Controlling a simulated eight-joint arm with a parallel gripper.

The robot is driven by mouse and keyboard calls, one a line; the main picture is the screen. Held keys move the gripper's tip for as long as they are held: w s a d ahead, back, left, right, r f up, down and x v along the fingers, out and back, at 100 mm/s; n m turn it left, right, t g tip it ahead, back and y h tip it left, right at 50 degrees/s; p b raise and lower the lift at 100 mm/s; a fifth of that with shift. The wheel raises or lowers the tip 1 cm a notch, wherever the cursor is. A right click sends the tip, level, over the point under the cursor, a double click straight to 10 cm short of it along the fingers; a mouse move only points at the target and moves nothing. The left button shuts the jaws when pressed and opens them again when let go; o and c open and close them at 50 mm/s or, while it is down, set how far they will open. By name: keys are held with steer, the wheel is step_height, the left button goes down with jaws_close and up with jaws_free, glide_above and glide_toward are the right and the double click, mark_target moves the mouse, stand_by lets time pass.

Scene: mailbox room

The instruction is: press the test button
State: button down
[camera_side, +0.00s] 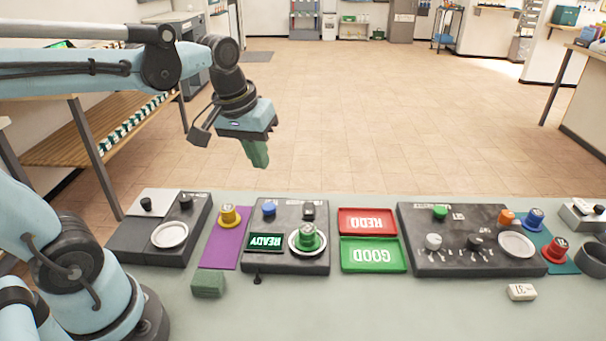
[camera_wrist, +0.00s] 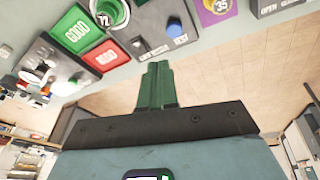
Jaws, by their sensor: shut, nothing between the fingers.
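A green numbered piece (camera_side: 307,238) stands on the panel's round white plate. In the wrist view the blue button (camera_wrist: 176,29) and green piece (camera_wrist: 108,13) show beyond my fingers. My gripper (camera_side: 259,162), with green fingers, is shut and empty, high above and behind the panel, touching nothing.
A red tray (camera_side: 366,221) and a green GOOD tray (camera_side: 372,256) lie right of the panel. A larger panel (camera_side: 415,222) with knobs stands further right. A yellow piece (camera_side: 229,216) stands on a purple mat (camera_side: 223,252) at left. The front table is mostly clear.

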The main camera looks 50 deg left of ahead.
mark_target(268, 206)
steer(key=w+a+n+g, duration=0.1)
steer(key=a+r+n+g, duration=0.1)
steer(key=w+a+n+g, duration=0.1)
steer(key=shift+w+r+n, duration=0.25)
steer(key=shift+w+n, duration=0.05)
steer(key=shift+n, duration=0.1)
steer(key=shift+f, duration=0.1)
steer(key=f, duration=1.4)
steer(key=shift+w, duration=0.25)
steer(key=shift+w+f, duration=0.1)
steer(key=shift+f, duration=0.85)
step_height(268, 206, up, 14)
steer(key=shift+s, duration=0.3)
steer(key=shift+s+r, duration=0.1)
stand_by(0.7)
